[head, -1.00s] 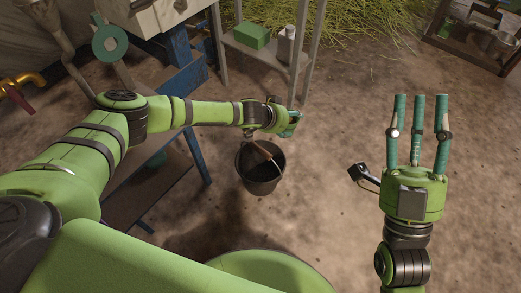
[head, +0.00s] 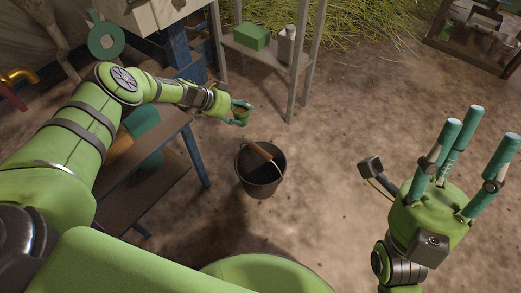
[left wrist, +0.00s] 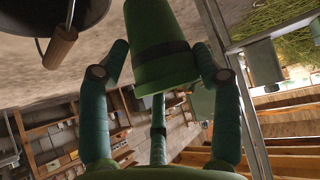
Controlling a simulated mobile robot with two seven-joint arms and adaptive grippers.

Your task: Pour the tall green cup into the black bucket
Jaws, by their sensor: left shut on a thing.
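My left gripper (head: 243,114) is shut on the tall green cup (left wrist: 158,35), which has a dark band and sits between the fingers in the left wrist view. In the head view the fingers largely hide the cup, so its tilt and contents cannot be told. The black bucket (head: 262,183) stands upright on the ground, with a wooden grip on its handle. My left gripper is up and to the left of the bucket's mouth in the head view. The bucket also shows at the top left of the left wrist view (left wrist: 85,12). My right gripper (head: 468,138) is open and empty.
A blue-legged bench (head: 190,150) stands left of the bucket, beneath my left arm. A metal shelf stand (head: 292,95) with a green box (head: 252,36) and a pale bottle (head: 286,40) is behind. Bare ground lies right of the bucket.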

